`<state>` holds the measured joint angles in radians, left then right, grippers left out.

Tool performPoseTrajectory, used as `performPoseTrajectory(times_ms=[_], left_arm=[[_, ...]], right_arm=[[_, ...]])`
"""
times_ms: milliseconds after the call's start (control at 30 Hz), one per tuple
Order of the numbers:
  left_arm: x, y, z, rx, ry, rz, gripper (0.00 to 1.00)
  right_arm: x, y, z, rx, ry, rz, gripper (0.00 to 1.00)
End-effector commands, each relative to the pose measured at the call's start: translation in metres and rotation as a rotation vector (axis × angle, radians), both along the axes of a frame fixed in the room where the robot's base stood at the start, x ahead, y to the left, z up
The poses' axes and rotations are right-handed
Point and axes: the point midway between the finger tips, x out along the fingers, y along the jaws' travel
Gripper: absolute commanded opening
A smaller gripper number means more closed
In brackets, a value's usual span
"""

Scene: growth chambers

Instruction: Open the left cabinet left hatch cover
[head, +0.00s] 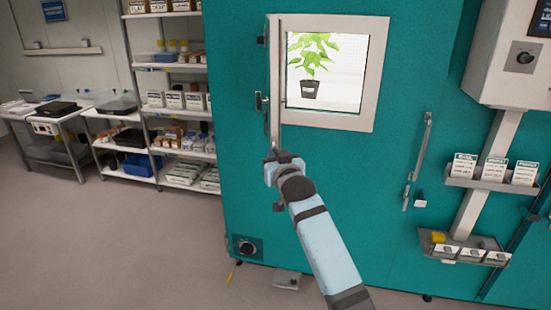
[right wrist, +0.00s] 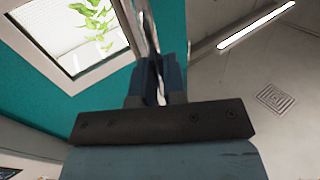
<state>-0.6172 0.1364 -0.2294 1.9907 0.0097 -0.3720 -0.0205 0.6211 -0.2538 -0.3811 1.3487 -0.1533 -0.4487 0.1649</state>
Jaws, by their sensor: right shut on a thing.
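The teal cabinet (head: 235,150) has a window in a pale frame (head: 328,122), with a potted plant (head: 309,70) visible behind it. The hatch cover (head: 274,85) stands out from the cabinet at the window's left side and is seen nearly edge-on, so the window is uncovered. My right gripper (head: 272,157) is at the cover's lower end. In the right wrist view the right gripper's fingers (right wrist: 160,82) are shut on the thin edge of the cover (right wrist: 146,30). My left gripper is not in view.
A long handle (head: 420,150) is on the cabinet front, right of the window. A control box (head: 512,55) and small trays (head: 490,183) stand farther right. Shelving (head: 170,100) is at the back left. The floor (head: 90,240) at the left is clear.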

Motion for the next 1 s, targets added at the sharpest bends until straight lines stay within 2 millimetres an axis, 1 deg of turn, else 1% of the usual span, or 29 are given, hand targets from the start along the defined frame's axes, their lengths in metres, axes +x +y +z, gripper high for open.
performPoseTrajectory(times_ms=[67,100,167,200,500,633,767,1000], left_arm=[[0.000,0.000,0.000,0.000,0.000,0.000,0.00],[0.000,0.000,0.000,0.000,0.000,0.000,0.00],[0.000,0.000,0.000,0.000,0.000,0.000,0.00],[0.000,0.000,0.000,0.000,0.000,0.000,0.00],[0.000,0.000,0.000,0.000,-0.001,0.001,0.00],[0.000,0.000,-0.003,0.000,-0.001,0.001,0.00],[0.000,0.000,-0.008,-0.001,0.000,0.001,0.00],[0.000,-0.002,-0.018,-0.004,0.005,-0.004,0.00]], right_arm=[[0.000,0.000,0.000,0.000,0.000,0.000,0.00],[0.000,0.000,0.000,0.000,0.000,0.000,0.14],[0.000,0.000,0.000,0.000,0.000,0.000,0.27],[0.000,0.000,0.000,0.000,0.000,0.000,0.36],[-0.001,-0.001,-0.001,0.000,0.000,0.000,0.36],[-0.010,-0.005,-0.001,0.001,-0.001,0.000,0.36],[-0.032,-0.013,-0.003,0.001,-0.001,0.001,0.36],[-0.084,-0.035,-0.003,0.001,0.000,0.000,0.36]])
